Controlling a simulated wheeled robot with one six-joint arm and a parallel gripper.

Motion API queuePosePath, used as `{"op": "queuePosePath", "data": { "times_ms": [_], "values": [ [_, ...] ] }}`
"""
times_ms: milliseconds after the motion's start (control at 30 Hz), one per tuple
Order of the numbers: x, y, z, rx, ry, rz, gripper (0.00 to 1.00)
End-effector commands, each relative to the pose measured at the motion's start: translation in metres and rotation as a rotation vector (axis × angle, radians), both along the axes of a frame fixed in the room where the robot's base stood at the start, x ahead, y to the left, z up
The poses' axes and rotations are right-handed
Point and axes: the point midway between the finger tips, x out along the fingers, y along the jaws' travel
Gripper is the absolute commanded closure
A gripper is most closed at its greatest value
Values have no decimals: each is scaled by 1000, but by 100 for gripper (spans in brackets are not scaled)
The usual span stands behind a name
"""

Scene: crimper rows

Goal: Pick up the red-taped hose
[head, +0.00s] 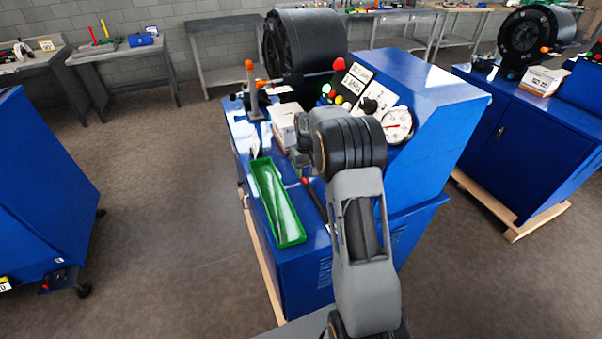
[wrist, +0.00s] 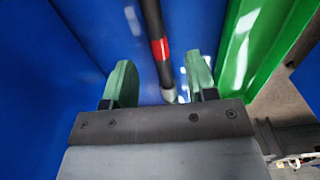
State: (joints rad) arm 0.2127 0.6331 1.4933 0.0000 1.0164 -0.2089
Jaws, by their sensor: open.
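The red-taped hose is a dark, thin hose with a red band (wrist: 159,49) and a metal end, seen in the wrist view. It runs from the top edge down to between my fingers. In the head view the hose (head: 316,203) lies on the blue machine's top beside the green tray, partly hidden by my arm. My gripper (wrist: 158,74) is open, with one green fingertip on each side of the hose and a gap visible on both sides. The fingers appear empty. In the head view my arm mostly hides the gripper.
The green tray (head: 291,238) stands just left of the hose; its wall also shows at the right in the wrist view (wrist: 236,50). The blue machine body (head: 420,95) rises right of the hose. A white box (head: 283,120) stands behind the tray. Open floor lies left.

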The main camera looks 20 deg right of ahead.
Motion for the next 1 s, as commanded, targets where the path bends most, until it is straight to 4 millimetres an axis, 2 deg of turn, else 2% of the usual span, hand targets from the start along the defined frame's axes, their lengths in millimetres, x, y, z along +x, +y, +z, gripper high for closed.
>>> {"op": "queuePosePath", "data": {
  "times_ms": [267, 600, 900, 1000],
  "values": [
    [-1, -1, -16, 0, 2, 0, 48],
    [-2, -4, -56, 0, 1, 0, 48],
    [-2, -4, -61, 0, -2, 0, 48],
    [-2, -4, -61, 0, -1, 0, 56]
  ]
}}
